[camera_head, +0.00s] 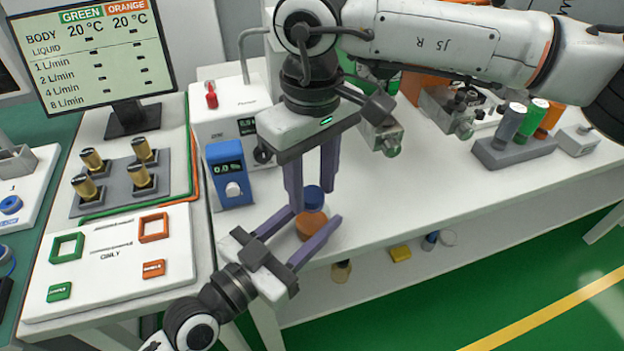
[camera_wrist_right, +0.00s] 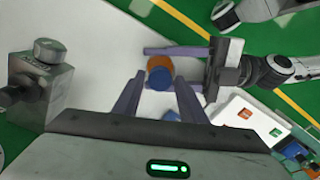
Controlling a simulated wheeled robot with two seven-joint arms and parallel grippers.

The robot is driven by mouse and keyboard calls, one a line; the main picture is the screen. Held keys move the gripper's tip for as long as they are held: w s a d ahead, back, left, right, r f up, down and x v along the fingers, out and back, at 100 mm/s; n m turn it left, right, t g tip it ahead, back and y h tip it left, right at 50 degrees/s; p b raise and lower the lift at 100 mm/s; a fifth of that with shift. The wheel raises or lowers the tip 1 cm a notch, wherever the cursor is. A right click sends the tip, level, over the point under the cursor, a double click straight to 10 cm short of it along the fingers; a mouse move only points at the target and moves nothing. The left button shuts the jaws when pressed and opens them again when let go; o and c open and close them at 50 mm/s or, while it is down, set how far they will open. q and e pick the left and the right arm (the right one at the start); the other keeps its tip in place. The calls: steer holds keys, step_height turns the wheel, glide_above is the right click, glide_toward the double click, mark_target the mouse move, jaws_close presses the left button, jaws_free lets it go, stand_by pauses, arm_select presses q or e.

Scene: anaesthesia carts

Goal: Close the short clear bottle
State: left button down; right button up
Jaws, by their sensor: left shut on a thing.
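A short bottle with an orange body (camera_head: 310,224) stands near the table's front edge, with a blue cap (camera_head: 314,197) at its top. I cannot tell whether the cap is loose or fastened. My left gripper (camera_head: 314,214) reaches in from the lower left and is shut on the bottle's body, one finger on each side. My right gripper (camera_head: 312,204) points down from above, its fingers open on either side of the cap. In the right wrist view, the blue cap (camera_wrist_right: 160,80) lies between the open fingers with gaps, covering part of the orange body (camera_wrist_right: 160,63).
A blue display device (camera_head: 229,172) stands left of the right gripper. A grey rack with colored tubes (camera_head: 514,150) and metal equipment (camera_head: 382,135) stand farther back right. The white tabletop (camera_head: 420,190) right of the bottle is clear. Small items lie on a lower shelf.

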steer(key=c, duration=0.8)
steer(key=m, duration=0.5)
steer(key=shift+m, duration=0.4)
steer(key=m, duration=0.4)
steer(key=shift+m, duration=0.3)
steer(key=m, duration=0.6)
steer(key=shift+m, duration=0.3)
steer(key=m, duration=1)
steer(key=shift+m, duration=0.4)
steer(key=m, duration=0.6)
steer(key=shift+f+m, duration=0.1)
steer(key=shift+m, duration=0.2)
steer(key=m, duration=0.6)
steer(key=shift+m, duration=0.3)
steer(key=m, duration=0.6)
steer(key=o, duration=1.2)
steer(key=shift+c, duration=0.2)
